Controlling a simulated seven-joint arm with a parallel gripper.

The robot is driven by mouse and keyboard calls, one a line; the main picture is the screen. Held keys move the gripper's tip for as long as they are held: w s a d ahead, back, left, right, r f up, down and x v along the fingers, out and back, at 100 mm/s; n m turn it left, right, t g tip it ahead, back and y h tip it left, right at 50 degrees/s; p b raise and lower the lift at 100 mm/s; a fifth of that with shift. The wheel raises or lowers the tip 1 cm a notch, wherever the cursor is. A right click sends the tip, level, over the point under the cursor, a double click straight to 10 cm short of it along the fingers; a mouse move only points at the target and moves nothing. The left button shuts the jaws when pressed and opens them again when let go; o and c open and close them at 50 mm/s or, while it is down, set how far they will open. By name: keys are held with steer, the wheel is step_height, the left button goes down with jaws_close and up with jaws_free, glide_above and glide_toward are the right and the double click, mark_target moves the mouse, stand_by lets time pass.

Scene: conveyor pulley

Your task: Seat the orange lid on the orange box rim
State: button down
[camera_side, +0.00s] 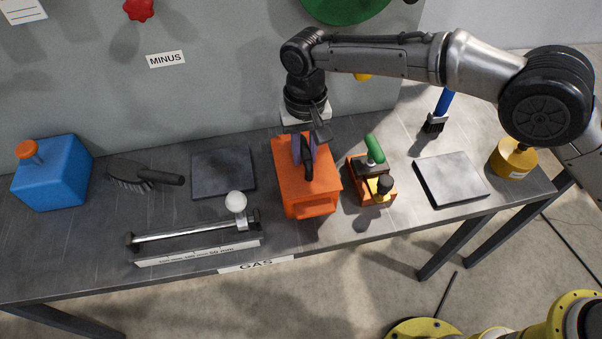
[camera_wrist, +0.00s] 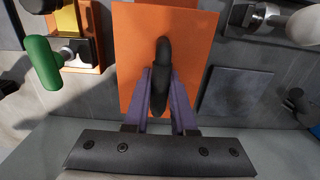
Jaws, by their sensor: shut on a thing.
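The orange lid (camera_side: 291,194) lies over the orange box (camera_side: 313,210) at the middle of the bench in the side view. The lid (camera_wrist: 187,40) also shows from above in the wrist view, with a black handle (camera_wrist: 162,75) standing up from it. My gripper (camera_side: 306,157) has purple fingers and is shut on the black handle; the fingers (camera_wrist: 163,95) show on both sides of it in the wrist view. The lid covers the top of the box. Whether it rests fully on the rim cannot be told, as the rim is mostly hidden.
A small orange block with a green-handled lever (camera_side: 374,151) stands close right of the box. A slider rail with a white knob (camera_side: 236,202) lies to the left. Dark (camera_side: 223,172) and grey (camera_side: 451,180) flat plates lie farther out on either side. A panel stands behind.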

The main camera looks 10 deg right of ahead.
steer(key=shift+f, duration=0.45)
stand_by(0.7)
steer(key=c, duration=0.7)
jaws_free()
steer(key=shift+o, duration=0.2)
step_height(320, 180, up, 14)
steer(key=shift+f, duration=0.1)
